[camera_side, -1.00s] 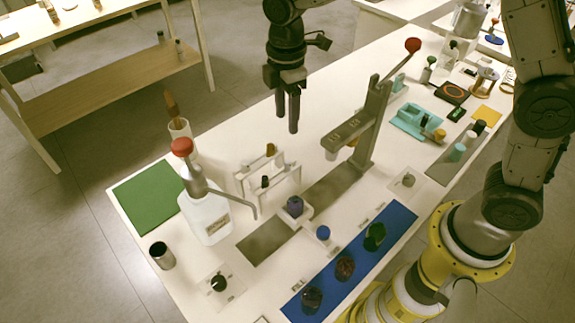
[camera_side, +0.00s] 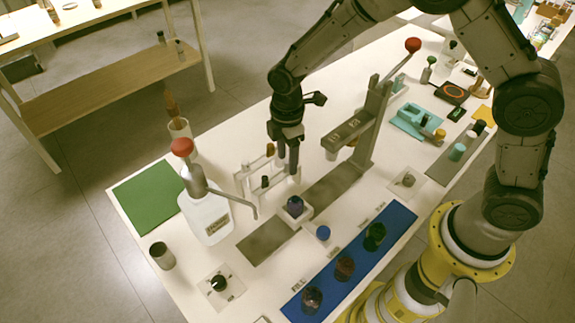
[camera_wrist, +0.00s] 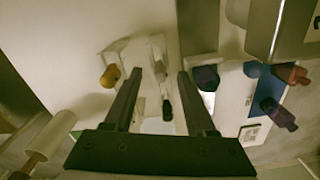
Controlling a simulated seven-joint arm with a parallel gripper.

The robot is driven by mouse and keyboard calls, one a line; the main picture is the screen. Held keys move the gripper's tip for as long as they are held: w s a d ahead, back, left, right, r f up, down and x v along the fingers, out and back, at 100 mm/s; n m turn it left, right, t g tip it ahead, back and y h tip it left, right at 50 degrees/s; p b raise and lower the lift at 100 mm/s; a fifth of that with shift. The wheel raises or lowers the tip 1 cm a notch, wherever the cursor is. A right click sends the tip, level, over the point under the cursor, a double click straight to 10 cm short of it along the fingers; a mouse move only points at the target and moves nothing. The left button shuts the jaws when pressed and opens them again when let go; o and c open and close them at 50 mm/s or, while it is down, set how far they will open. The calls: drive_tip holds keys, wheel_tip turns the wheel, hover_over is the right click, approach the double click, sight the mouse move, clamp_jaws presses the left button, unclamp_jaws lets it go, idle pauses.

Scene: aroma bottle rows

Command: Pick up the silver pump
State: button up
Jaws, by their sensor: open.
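I cannot tell for sure which piece is the silver pump. A small pale grey and silvery piece (camera_wrist: 160,72) shows between my fingertips in the wrist view, on a white rack (camera_wrist: 127,58). A dark-tipped piece (camera_wrist: 167,110) and a yellow-capped piece (camera_wrist: 110,76) are at the same rack. In the side view, the white rack (camera_side: 243,182) stands mid-table, and my gripper (camera_side: 287,171) is open just above its right end. The fingers straddle the rack's middle in the wrist view and hold nothing.
A grey press stand (camera_side: 374,130) rises right of my gripper. A dark purple bottle (camera_side: 295,205) sits in a white holder in front of the rack. A blue mat (camera_side: 329,276) with several dark bottles lies nearer. A green mat (camera_side: 147,200) at far left is bare.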

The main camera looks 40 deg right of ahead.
drive_tip(key=shift+f, duration=0.15)
clamp_jaws()
idle(0.4)
wheel_tip(320, 180, up, 9)
drive_tip(key=s+a+f, duration=0.2)
drive_tip(key=s+a, duration=0.2)
drive_tip(key=s, duration=0.3)
drive_tip(key=shift+s+a, duration=0.25)
idle(0.4)
